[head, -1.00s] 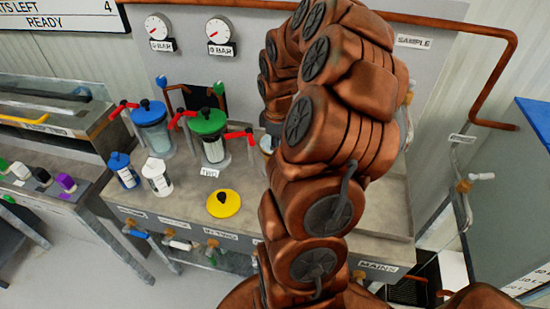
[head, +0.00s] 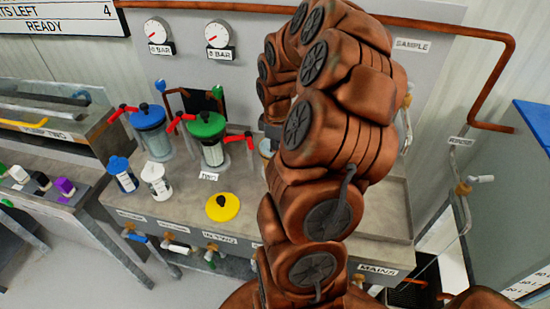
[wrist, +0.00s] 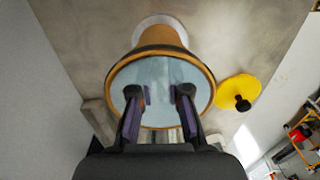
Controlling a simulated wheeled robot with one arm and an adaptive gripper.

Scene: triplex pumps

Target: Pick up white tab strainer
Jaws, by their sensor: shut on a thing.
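A small white-topped canister (head: 155,183), perhaps the white tab strainer, stands upright on the bench beside a blue-topped one (head: 122,174). In the wrist view, my gripper (wrist: 162,92) is over a round vessel (wrist: 210,85) with an amber rim and pale blue inside. Its two fingers have purple pads and stand a little apart. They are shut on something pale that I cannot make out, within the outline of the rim. In the head view my arm hides the gripper and most of this vessel.
A yellow lid (head: 223,206) lies beside the vessel and also shows in the wrist view (wrist: 240,92). Two closed vessels, blue-lidded (head: 149,122) and green-lidded (head: 208,135), with red handles stand to the left. Low valves line the bench front (head: 215,248).

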